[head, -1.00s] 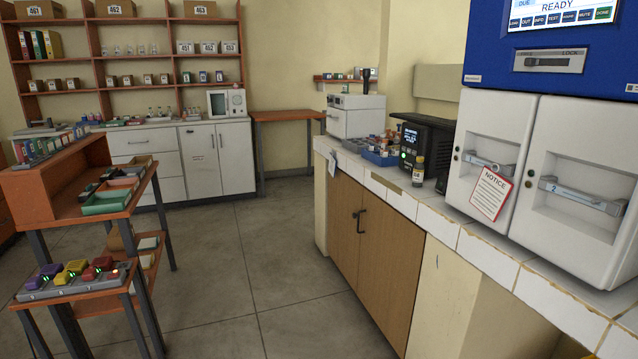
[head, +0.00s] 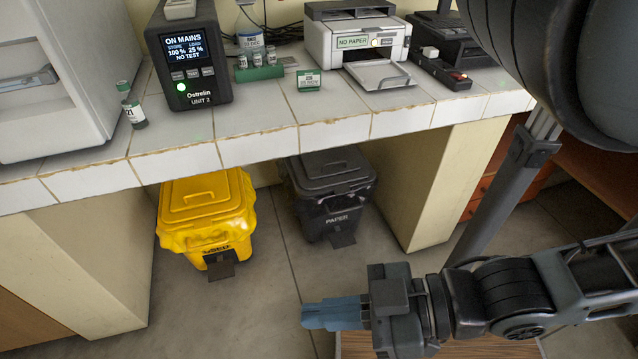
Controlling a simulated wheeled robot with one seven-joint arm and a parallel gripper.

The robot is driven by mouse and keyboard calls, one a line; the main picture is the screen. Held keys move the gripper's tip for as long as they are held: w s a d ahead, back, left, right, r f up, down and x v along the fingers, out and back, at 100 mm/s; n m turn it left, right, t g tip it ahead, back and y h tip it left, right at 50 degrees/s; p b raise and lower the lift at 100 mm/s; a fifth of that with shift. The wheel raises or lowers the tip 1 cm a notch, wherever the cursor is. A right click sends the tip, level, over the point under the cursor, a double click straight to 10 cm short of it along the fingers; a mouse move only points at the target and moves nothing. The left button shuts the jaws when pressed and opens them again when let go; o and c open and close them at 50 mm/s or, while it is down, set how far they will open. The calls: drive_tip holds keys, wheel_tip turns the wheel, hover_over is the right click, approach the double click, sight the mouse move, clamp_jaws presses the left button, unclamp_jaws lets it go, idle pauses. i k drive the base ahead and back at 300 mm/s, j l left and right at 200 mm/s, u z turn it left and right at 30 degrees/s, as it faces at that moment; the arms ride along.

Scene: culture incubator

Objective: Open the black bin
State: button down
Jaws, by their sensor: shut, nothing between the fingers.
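The black bin (head: 330,190) stands on the floor under the tiled counter, with a "PAPER" label on its front. Its lid (head: 328,168) is down, and a dark foot pedal (head: 342,239) sticks out at its base. My gripper (head: 306,316) is in front of the bin and nearer to me, low in the view, with its blue fingers pointing left. The fingers are shut and empty, and apart from the bin.
A yellow bin (head: 206,210) with its lid down stands left of the black bin. The counter (head: 260,128) overhangs both, with a support wall (head: 450,185) on the right. A power unit (head: 188,60) and printer (head: 355,40) stand on top. Floor in front is clear.

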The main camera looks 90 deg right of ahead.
sight(318, 217)
drive_tip(key=i+j, duration=0.1)
drive_tip(key=j, duration=0.2)
drive_tip(key=j+z, duration=0.25)
drive_tip(key=z, duration=0.25)
drive_tip(key=j+z, duration=0.3)
drive_tip(key=z, duration=1)
drive_tip(key=i+j, duration=0.05)
